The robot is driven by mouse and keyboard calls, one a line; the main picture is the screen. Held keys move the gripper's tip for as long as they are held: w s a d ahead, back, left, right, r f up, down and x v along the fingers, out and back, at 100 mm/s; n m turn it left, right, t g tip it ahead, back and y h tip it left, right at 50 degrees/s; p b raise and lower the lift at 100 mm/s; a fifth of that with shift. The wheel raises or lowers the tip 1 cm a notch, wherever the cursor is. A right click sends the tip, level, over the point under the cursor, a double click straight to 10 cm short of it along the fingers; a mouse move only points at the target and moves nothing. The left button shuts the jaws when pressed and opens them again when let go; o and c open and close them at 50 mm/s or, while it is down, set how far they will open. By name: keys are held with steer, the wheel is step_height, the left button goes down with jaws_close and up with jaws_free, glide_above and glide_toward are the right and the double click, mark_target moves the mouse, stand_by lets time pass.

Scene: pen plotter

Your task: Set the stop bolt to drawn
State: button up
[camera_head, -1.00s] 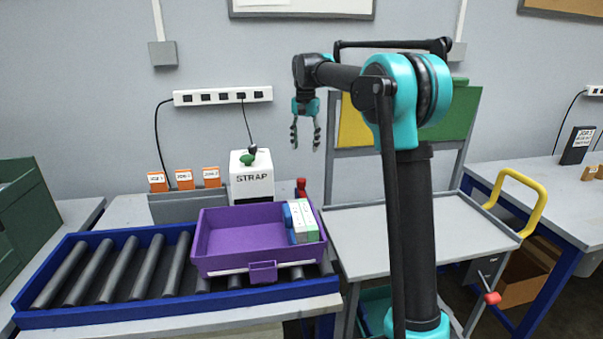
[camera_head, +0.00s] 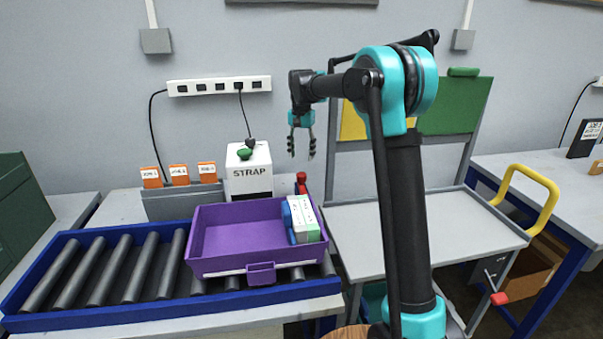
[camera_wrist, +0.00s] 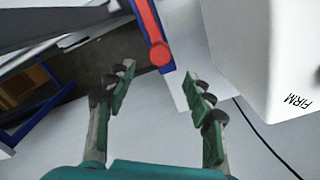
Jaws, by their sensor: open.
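A red knob (camera_head: 301,178) stands at the back right corner of the blue roller conveyor (camera_head: 60,318), behind the purple tote. It looks like the stop bolt; no label shows on it. In the wrist view the red knob (camera_wrist: 161,53) sits on a blue rail, beyond and between the fingertips. My gripper (camera_head: 302,152) hangs pointing down, open and empty, above the knob in the head view. In the wrist view the open gripper (camera_wrist: 157,80) has clear space between its fingers, and nothing touches them.
The purple tote (camera_head: 262,273) holds white-and-green boxes (camera_head: 304,219). A grey cart (camera_head: 410,235) with a yellow handle (camera_head: 545,200) and a red-tipped lever (camera_head: 499,298) is at right.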

mark_target(301, 174)
step_height(301, 174, down, 8)
steer(key=shift+f, duration=0.15)
steer(key=shift+c, duration=0.5)
jaws_close()
